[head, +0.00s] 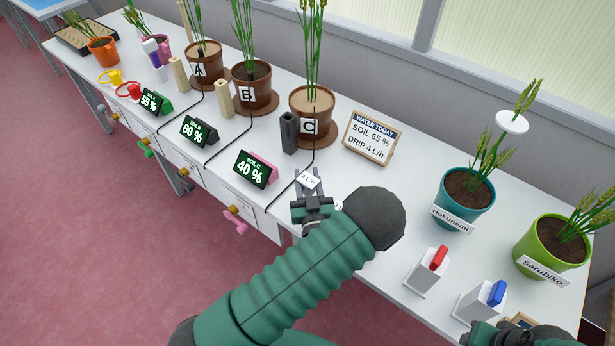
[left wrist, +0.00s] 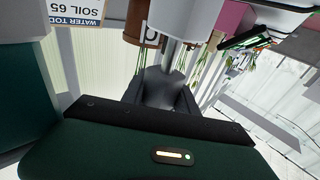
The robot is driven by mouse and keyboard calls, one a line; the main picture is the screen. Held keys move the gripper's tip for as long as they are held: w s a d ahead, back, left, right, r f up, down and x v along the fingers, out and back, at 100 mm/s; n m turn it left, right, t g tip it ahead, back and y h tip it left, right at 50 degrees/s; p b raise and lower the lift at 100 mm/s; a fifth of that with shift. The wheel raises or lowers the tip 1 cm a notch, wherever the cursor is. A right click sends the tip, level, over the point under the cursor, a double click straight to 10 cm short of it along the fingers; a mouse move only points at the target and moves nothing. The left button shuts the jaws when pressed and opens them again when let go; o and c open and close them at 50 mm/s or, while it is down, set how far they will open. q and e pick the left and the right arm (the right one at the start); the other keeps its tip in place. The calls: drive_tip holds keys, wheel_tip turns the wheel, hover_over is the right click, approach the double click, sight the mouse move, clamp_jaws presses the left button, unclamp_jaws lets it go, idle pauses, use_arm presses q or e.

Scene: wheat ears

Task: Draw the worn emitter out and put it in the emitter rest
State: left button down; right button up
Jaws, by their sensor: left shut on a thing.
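My left gripper (head: 307,188) is shut on the worn emitter (head: 309,179), whose white label reads "2 L/h", above the bench in front of pot C (head: 297,113). In the left wrist view a large white surface (left wrist: 186,18) fills the space before my gripper (left wrist: 170,90); the grip itself is unclear there. A thin black line runs from pot C down past the label. A dark grey upright block (head: 289,132) stands beside pot C; I cannot tell whether it is the emitter rest. My right gripper (head: 500,336) is partly cut off at the bottom right, its fingers unclear.
Pots A (head: 202,60) and B (head: 251,88) stand behind soil displays. The 40 % display (head: 256,169) is left of my left gripper. The "WATER TODAY" board (head: 371,138) stands behind it. Red (head: 438,258) and blue (head: 497,293) switches and two plant pots occupy the right.

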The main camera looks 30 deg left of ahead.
use_arm(q)
drive_tip(key=shift+f+b, duration=0.75)
drive_tip(key=shift+f, duration=0.2)
drive_tip(key=shift+r, duration=0.1)
drive_tip(key=shift+r, duration=0.1)
drive_tip(key=shift+r+p, duration=1.85)
drive_tip(key=shift+r, duration=0.3)
drive_tip(key=shift+f, duration=0.15)
drive_tip(key=shift+f+b, duration=2.15)
drive_tip(key=shift+r, duration=0.1)
